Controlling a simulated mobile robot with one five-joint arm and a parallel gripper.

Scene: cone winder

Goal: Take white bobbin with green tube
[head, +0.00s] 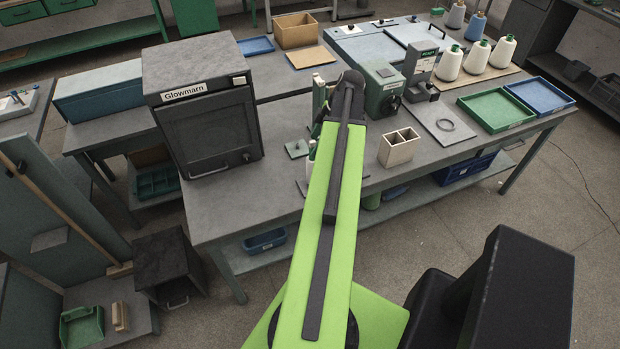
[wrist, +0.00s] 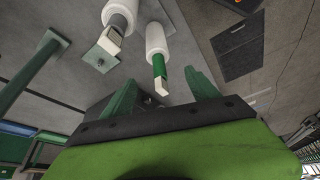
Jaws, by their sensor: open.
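The white bobbin with green tube (wrist: 156,39) shows in the upper middle of the wrist view, its green tube pointing toward my gripper with a pale tip. My gripper (wrist: 163,92) is open and empty, with one green finger on either side below the bobbin. The tube's pale tip lies between the fingers in the picture; I see no contact. A second white bobbin with a grey tube (wrist: 119,14) is to its left. In the head view my arm hides the gripper. A small white, green-topped item (head: 311,151) shows just left of my arm; I cannot tell which bobbin it is.
The grey worktable (head: 240,195) carries a dark Glowmarn cabinet (head: 205,105) at left and a green machine (head: 383,92) just right of my arm. A beige divided box (head: 398,148), a green tray (head: 496,111), a blue tray (head: 541,95) and several white cones (head: 477,56) stand right.

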